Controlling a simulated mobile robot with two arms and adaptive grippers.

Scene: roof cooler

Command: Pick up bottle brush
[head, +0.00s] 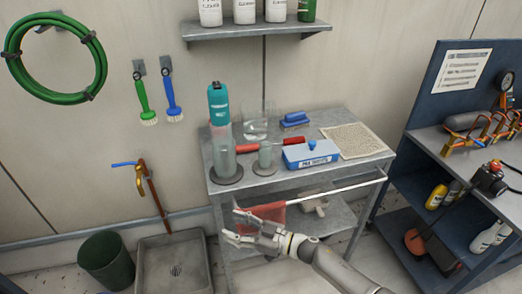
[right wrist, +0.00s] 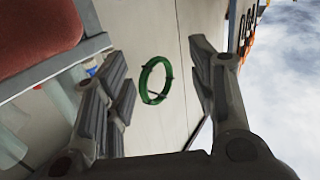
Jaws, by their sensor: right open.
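No item in view is clearly a bottle brush. A green-handled brush (head: 142,96) and a blue-handled brush (head: 170,94) hang on the wall, bristles down. A blue scrub brush (head: 294,120) lies at the back of the metal cart (head: 240,187). A red bar-like thing (head: 285,143) lies on the cart top, partly hidden; I cannot tell what it is. My right gripper (head: 233,225) is open and empty in front of the cart, beside a red cloth (head: 268,210). In the right wrist view, nothing is between its fingers (right wrist: 160,60). My left gripper is not in view.
The cart carries a teal-topped bottle (head: 218,103), glassware (head: 256,122), a blue box (head: 310,154) and a speckled mat (head: 353,141). A white rail (head: 340,190) runs along its front. A sink (head: 172,262) and green bin (head: 105,258) stand left; a blue workbench (head: 430,145) stands right.

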